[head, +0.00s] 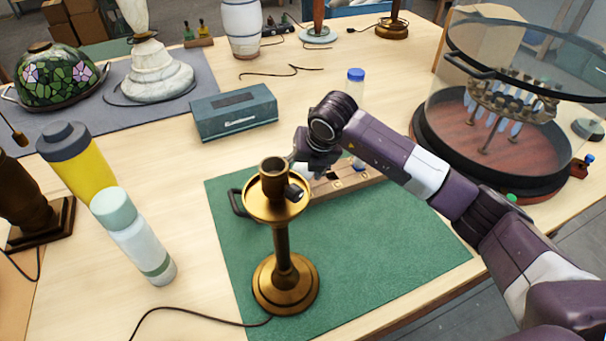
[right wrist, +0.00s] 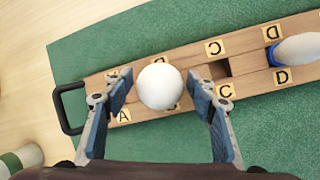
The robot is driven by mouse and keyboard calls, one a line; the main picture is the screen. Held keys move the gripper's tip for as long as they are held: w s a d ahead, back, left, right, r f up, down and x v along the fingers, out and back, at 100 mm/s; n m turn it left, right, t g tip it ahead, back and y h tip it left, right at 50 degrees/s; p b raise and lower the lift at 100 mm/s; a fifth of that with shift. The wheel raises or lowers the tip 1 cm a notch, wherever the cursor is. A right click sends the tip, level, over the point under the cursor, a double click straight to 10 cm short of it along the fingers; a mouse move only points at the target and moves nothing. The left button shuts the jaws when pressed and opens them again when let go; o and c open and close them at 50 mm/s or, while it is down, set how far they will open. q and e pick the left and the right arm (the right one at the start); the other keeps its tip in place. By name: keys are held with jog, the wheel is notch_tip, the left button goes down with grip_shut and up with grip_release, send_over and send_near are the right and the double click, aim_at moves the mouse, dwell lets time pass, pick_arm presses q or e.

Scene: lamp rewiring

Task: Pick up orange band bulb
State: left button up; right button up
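A round white bulb (right wrist: 160,86) is seen from above at the wooden lettered rack (right wrist: 190,68), near the A end. No orange band shows on it from this angle. My right gripper (right wrist: 161,90) is open, with one finger on each side of this bulb and visible gaps. A second bulb (right wrist: 298,50) with a blue band sits by the D labels. A dark empty slot lies near the C labels. In the head view, the brass lamp stand (head: 282,240) partly hides the rack (head: 350,178) and the right gripper's fingers. My left gripper is not in view.
The brass lamp stands upright on the green mat (head: 390,240), close to the right gripper. A pale bottle (head: 140,240) and yellow bottle (head: 75,160) stand left. A teal box (head: 233,112) and a glass-lidded round case (head: 500,125) lie beyond.

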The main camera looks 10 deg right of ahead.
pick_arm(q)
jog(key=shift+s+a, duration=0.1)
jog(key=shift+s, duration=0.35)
pick_arm(e)
jog(key=c, duration=0.9)
